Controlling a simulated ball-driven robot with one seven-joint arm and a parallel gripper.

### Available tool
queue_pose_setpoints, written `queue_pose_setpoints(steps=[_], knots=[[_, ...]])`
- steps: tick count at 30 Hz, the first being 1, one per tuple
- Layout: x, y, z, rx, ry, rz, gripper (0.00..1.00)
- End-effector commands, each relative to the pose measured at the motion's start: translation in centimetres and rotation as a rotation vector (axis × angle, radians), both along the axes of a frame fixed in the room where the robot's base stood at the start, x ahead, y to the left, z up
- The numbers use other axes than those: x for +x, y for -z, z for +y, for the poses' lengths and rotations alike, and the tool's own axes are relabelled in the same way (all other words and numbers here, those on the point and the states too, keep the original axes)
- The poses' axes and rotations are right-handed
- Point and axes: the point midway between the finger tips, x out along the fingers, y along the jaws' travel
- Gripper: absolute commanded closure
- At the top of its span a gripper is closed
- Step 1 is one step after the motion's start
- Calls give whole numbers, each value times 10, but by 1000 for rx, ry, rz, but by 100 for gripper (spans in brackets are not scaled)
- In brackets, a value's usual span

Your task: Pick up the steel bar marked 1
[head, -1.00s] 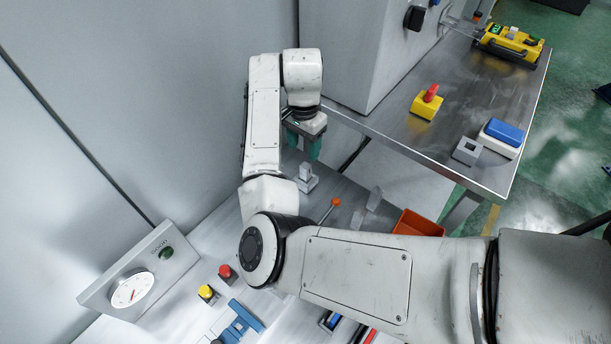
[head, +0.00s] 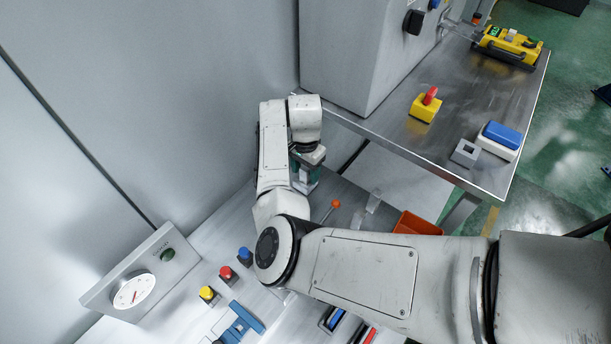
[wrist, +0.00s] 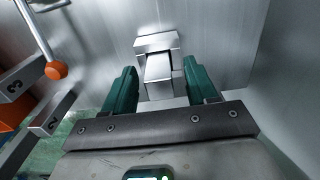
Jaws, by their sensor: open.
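A steel bar (wrist: 159,72) stands in a light metal block (wrist: 157,42) on the bench. No number shows on its visible faces. My gripper (wrist: 160,66) is open, with one green finger on each side of the bar; I cannot tell whether either touches it. In the head view my gripper (head: 305,173) is low over the same place and hides most of the bar. Two other steel bars, marked 3 (wrist: 14,86) and 2 (wrist: 48,123), show at the left of the wrist view.
An orange-knobbed lever (head: 335,204) stands close to the right of my gripper. An orange bin (head: 418,224) lies farther right. Blue (head: 245,254), red (head: 226,271) and yellow (head: 208,292) buttons are nearer. A grey wall (head: 150,90) rises behind at the left.

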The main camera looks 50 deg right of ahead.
Motion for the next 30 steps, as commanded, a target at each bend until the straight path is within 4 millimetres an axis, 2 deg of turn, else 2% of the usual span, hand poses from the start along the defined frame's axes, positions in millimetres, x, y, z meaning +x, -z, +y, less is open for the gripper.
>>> queue_pose_setpoints(steps=[4,22,30], knots=[[0,0,0,0,0,0,43],[0,-1,0,0,0,0,100],[0,-1,0,-1,0,0,100]])
